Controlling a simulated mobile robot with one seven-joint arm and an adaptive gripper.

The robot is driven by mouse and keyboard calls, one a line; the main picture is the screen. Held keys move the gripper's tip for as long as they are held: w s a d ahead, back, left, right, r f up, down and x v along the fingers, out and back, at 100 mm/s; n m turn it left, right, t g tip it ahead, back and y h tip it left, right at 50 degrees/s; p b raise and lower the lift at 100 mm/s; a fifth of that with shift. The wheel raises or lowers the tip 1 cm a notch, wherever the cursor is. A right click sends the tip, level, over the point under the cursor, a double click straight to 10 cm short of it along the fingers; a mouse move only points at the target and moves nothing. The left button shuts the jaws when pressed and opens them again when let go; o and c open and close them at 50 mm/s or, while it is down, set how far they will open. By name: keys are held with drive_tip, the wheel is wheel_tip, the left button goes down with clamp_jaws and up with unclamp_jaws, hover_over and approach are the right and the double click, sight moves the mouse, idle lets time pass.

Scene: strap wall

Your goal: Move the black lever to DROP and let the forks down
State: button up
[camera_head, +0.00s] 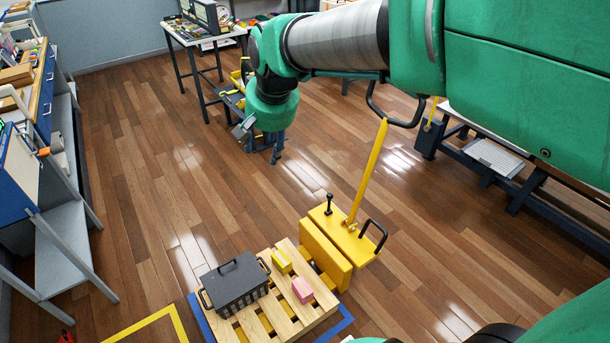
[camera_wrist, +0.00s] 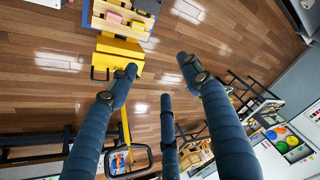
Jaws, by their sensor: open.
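The yellow pallet truck (camera_head: 341,237) stands at the lower middle of the head view, against a wooden pallet (camera_head: 310,316). The black lever (camera_head: 328,203), a short post with a knob, stands upright on its yellow body. A long yellow tiller (camera_head: 369,172) rises to a black loop handle (camera_head: 395,121). My gripper (camera_head: 262,145) is open and empty, up and to the left of the lever in the picture, well apart from it. In the wrist view my gripper (camera_wrist: 158,68) has its fingers spread; the truck (camera_wrist: 119,50) lies beyond the left finger. I cannot make out the lever or any DROP marking there.
The pallet carries a dark crate (camera_head: 235,284), a yellow box (camera_head: 281,261) and a pink box (camera_head: 302,290). A black loop (camera_head: 374,233) stands on the truck's right side. Benches line the left and back. The wooden floor (camera_head: 160,170) left of my gripper is clear.

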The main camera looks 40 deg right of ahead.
drive_tip(key=w+d+f+m+p, duration=0.1)
drive_tip(key=w+d+f+m, duration=0.1)
drive_tip(key=w+d+f, duration=0.5)
drive_tip(key=w+d+f+m, duration=0.1)
drive_tip(key=w+d+m, duration=0.1)
drive_tip(key=w+d, duration=0.6)
drive_tip(key=m+g+p, duration=0.2)
drive_tip(key=m, duration=0.9)
hover_over(330, 194)
drive_tip(key=s, duration=0.3)
drive_tip(key=s+a+f+x, duration=0.1)
drive_tip(key=s+x, duration=0.3)
drive_tip(key=x, duration=1.2)
drive_tip(key=s+f+x, duration=0.1)
drive_tip(key=s+x, duration=0.2)
drive_tip(key=x, duration=1.3)
drive_tip(key=s+a+f+x, duration=0.1)
drive_tip(key=s+x, duration=0.3)
drive_tip(key=x, duration=1.2)
drive_tip(key=shift+w+a+f, duration=0.15)
drive_tip(key=shift+w+f, duration=0.1)
drive_tip(key=shift+f, duration=0.1)
drive_tip(key=shift+f, duration=0.15)
drive_tip(key=shift+s+b+x, duration=0.15)
drive_tip(key=shift+b+x, duration=0.6)
drive_tip(key=shift+x, duration=2.6)
drive_tip(key=shift+s+b+x, duration=0.1)
drive_tip(key=shift+b+x, duration=0.6)
drive_tip(key=shift+x, duration=2.65)
